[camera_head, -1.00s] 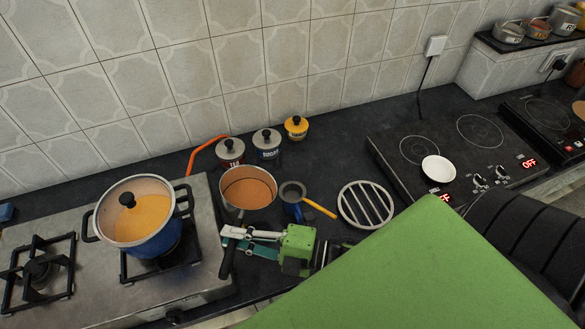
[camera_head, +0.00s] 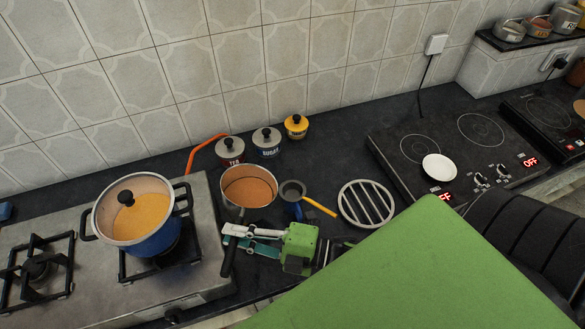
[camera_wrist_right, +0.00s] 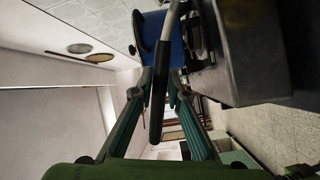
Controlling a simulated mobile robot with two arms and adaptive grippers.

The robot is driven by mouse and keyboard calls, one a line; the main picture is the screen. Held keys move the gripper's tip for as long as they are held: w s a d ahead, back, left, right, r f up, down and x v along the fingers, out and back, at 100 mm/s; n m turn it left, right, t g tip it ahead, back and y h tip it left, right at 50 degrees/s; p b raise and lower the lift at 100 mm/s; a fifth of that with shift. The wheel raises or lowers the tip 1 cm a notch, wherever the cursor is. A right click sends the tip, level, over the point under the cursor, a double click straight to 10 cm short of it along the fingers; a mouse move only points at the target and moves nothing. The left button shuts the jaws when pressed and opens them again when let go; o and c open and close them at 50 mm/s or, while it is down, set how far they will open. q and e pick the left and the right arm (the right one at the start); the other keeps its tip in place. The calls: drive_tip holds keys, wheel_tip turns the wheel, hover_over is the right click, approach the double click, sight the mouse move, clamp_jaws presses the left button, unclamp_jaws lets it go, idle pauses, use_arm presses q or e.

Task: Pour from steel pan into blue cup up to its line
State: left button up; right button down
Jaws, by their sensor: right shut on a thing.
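The steel pan (camera_head: 236,205) holds an orange-brown liquid and stands right of the hob, looking roughly level. Its black handle (camera_head: 228,262) points toward me. My right gripper (camera_head: 232,238) is shut on this handle. The wrist view shows the dark handle (camera_wrist_right: 160,92) between my right fingers (camera_wrist_right: 158,88). A blue thing (camera_head: 296,211), probably the blue cup, is right of the pan. A small grey pan with a yellow handle (camera_head: 319,206) partly covers it, so its line and contents are hidden. My left gripper is out of view.
A blue pot (camera_head: 153,246) with a lid stands on the hob at left. Tea (camera_head: 230,150), sugar (camera_head: 267,142) and yellow (camera_head: 296,127) jars are behind. A round metal grate (camera_head: 366,205) lies right. A white plate (camera_head: 439,168) is on the cooktop.

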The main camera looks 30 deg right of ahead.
drive_tip(key=shift+s+d+r+m+t+y+b, duration=0.15)
drive_tip(key=shift+d+m+t+y+b, duration=0.25)
drive_tip(key=shift+d+b, duration=0.9)
idle(3.3)
drive_tip(key=shift+s+d+r+m+t+y+b, duration=0.1)
drive_tip(key=shift+d+r+m+t+y+b, duration=0.15)
drive_tip(key=shift+r, duration=0.2)
drive_tip(key=shift+s+d+r+m+t+y+b, duration=0.1)
drive_tip(key=shift+d+r+t+b, duration=0.05)
drive_tip(key=shift+r+b, duration=0.2)
idle(2.6)
